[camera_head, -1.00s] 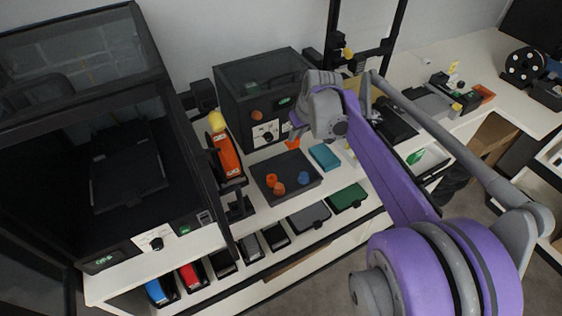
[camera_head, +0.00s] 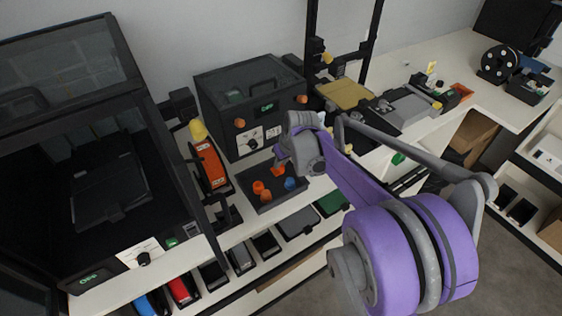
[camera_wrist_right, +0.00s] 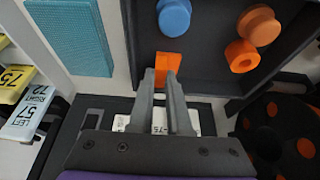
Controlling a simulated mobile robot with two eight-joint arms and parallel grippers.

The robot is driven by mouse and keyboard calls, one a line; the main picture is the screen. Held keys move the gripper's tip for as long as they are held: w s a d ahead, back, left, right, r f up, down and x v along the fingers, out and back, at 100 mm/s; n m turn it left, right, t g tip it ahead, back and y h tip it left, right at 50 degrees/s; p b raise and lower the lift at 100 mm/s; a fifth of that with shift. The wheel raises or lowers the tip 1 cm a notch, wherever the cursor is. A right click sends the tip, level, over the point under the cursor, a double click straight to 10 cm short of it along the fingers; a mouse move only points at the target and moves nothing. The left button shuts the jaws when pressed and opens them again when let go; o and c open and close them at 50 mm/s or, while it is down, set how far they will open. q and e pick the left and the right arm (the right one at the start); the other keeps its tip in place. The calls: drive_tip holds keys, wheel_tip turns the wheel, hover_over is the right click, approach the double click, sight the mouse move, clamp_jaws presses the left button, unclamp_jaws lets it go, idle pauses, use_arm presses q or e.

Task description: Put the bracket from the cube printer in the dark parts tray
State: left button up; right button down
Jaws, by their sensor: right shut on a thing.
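The orange bracket (camera_head: 278,170) is held in my right gripper (camera_head: 281,163), whose tips are largely hidden by the wrist in the head view. The right wrist view shows the gripper (camera_wrist_right: 166,80) shut on the bracket (camera_wrist_right: 169,62). The bracket is over the back part of the dark parts tray (camera_head: 272,203); I cannot tell whether it touches the floor. The tray (camera_wrist_right: 205,52) holds two orange parts (camera_head: 260,190) and a blue part (camera_head: 289,183). The cube printer (camera_head: 250,97) stands behind the tray. My left gripper is not in view.
A large dark printer (camera_head: 110,190) stands at left, with an orange spool (camera_head: 210,165) between it and the tray. Several bins (camera_head: 240,258) sit on the shelf below the bench edge.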

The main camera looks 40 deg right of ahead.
drive_tip(key=c, duration=1.2)
unclamp_jaws()
drive_tip(key=shift+f, duration=0.1)
drive_tip(key=shift+o, duration=0.2)
drive_tip(key=shift+s+r, duration=0.1)
drive_tip(key=shift+r, duration=0.3)
drive_tip(key=p+v, duration=0.1)
drive_tip(key=v, duration=1)
drive_tip(key=s+a+f, duration=0.5)
drive_tip(key=s+a, duration=0.2)
drive_tip(key=a, duration=0.3)
drive_tip(key=s+a+f+n+t, duration=0.1)
drive_tip(key=s+a+f, duration=0.5)
drive_tip(key=a, duration=0.4)
drive_tip(key=shift+s+a, duration=0.2)
drive_tip(key=shift+s, duration=0.65)
